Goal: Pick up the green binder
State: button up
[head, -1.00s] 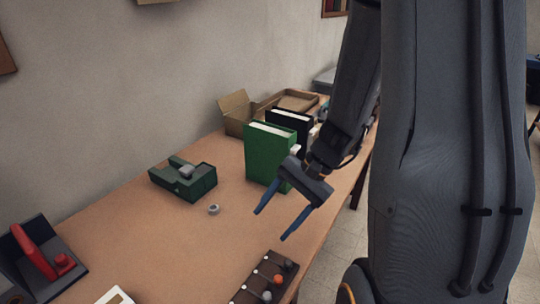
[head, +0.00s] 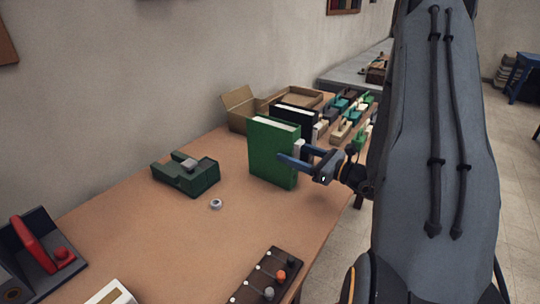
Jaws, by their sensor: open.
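The green binder (head: 268,153) stands upright on the wooden table, with its white page edges showing on top. My gripper (head: 288,154) is open, with its blue fingers pointing left at the right edge of the binder. One finger overlaps the binder's front face in the picture. The other finger is partly hidden, and I cannot tell whether either touches the binder.
A black binder (head: 291,118) stands just behind the green one. A dark green device (head: 186,176) and a small grey ring (head: 216,204) lie to the left. A cardboard box (head: 240,108) and several small blocks fill the back. A dark tray (head: 262,280) lies in front.

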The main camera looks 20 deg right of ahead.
aim_at(273, 145)
jog(key=p+x, duration=0.1)
jog(key=x, duration=0.2)
jog(key=p+x, duration=0.1)
jog(key=x, duration=0.2)
jog(key=shift+a+r+p, duration=0.2)
jog(key=shift+a+p, duration=0.1)
jog(key=shift+a, duration=0.25)
jog(key=shift+w+a, duration=0.15)
jog(key=shift+w, duration=0.3)
jog(key=c, duration=1.3)
jog(key=shift+c, duration=0.9)
